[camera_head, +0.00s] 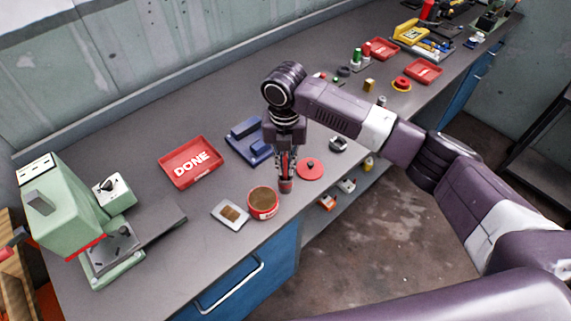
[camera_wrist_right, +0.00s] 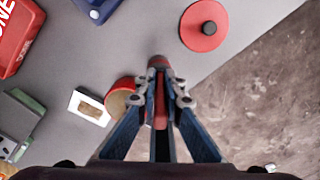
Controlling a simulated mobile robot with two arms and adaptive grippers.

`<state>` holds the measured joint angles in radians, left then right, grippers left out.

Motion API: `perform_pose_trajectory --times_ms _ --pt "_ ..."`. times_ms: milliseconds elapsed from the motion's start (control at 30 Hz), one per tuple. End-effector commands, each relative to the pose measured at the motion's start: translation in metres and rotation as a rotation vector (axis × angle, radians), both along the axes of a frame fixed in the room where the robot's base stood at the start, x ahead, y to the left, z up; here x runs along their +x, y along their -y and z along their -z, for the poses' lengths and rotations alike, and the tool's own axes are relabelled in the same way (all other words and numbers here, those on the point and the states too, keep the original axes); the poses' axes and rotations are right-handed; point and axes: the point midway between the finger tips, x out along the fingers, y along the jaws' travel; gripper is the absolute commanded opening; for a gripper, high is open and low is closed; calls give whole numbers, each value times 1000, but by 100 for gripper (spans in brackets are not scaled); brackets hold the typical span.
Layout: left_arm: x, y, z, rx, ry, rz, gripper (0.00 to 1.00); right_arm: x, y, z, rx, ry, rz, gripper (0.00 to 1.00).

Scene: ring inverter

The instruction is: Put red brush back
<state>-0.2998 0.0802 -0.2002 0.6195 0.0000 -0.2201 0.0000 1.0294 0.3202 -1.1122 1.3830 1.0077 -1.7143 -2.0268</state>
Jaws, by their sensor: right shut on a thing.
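The red brush (camera_head: 286,185) is held upright in my right gripper (camera_head: 286,168), low over the worktop near its front edge. In the right wrist view the brush (camera_wrist_right: 160,100) sits between the closed fingers (camera_wrist_right: 160,90). I cannot tell whether its lower end touches the bench. An open round red tin (camera_head: 263,203) with brown contents stands just left of the brush, and the tin also shows in the right wrist view (camera_wrist_right: 121,98). A round red lid (camera_head: 311,169) with a small knob lies to the right. My left gripper is out of view.
A red DONE tray (camera_head: 190,162) and a blue holder (camera_head: 247,142) stand farther back. A small white-edged tray (camera_head: 230,215) lies left of the tin. A green machine (camera_head: 75,215) stands at the far left. Several small parts and red trays fill the far right.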

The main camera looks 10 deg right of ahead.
Motion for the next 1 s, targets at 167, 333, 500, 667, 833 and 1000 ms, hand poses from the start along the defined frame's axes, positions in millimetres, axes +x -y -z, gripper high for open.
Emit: perform_pose_trajectory --times_ms 167,333,500,667,833,1000 --pt "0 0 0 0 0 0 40 0 0 2 -1 -1 0 22" --pt "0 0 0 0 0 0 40 0 0 2 -1 -1 0 25" --pt "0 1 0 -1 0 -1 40 0 0 -1 0 0 0 25" --pt "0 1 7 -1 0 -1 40 1 -1 -17 2 4 -1 25" --pt "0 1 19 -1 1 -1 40 1 -1 -52 1 5 -2 25" --pt "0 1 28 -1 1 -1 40 1 -1 -88 0 3 0 25"
